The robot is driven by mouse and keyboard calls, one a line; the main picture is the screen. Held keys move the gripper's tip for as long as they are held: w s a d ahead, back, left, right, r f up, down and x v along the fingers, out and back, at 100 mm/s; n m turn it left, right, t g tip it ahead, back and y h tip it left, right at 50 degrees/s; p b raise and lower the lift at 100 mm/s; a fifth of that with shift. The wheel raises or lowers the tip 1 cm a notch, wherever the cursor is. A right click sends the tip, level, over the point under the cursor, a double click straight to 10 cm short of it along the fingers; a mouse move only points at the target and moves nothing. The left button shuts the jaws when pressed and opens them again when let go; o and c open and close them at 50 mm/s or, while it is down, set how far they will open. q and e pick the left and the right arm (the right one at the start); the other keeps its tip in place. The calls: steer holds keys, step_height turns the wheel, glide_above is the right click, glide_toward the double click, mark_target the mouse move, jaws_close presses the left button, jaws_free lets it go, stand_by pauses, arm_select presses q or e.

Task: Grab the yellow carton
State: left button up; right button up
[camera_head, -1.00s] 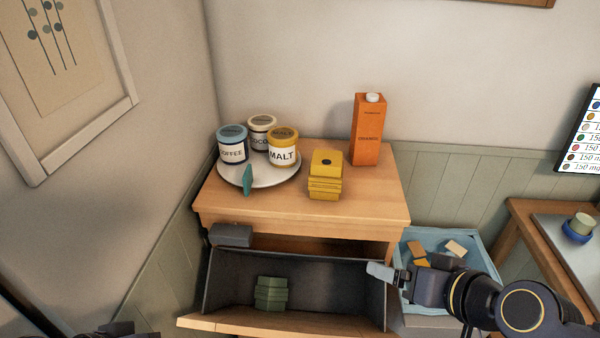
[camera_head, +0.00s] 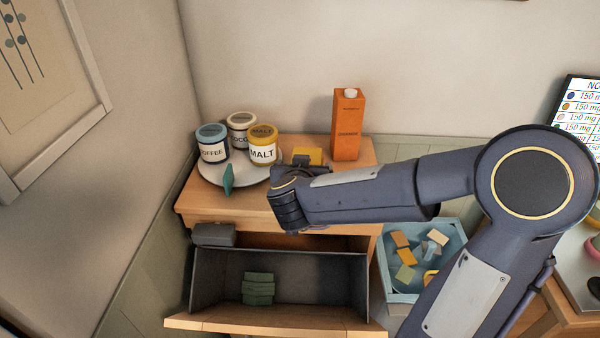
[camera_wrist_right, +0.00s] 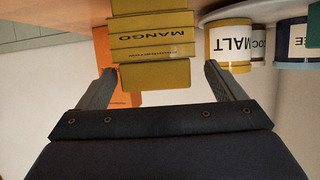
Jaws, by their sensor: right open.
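In the right wrist view, which is upside down, the yellow stack (camera_wrist_right: 150,47) shows close up, one piece reading "MANGO". My right gripper (camera_wrist_right: 159,68) is open, its two fingers apart on either side of the near end of the stack in that picture. It holds nothing, and I cannot tell whether the fingers touch the stack. My left gripper is not in view.
A tall orange carton (camera_head: 348,125) stands behind right of the stack. Left, a round plate (camera_head: 212,175) bears coffee, cocoa and malt jars (camera_head: 262,146) and a leaning teal piece (camera_head: 228,180). Below, an open drawer (camera_head: 320,285) holds green pieces (camera_head: 258,288). A blue bin (camera_head: 456,238) stands right.

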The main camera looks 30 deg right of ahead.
steer(key=x, duration=0.5)
steer(key=shift+d+f, duration=0.25)
steer(key=shift+d, duration=0.05)
steer(key=c, duration=1.1)
steer(key=shift+o, duration=0.2)
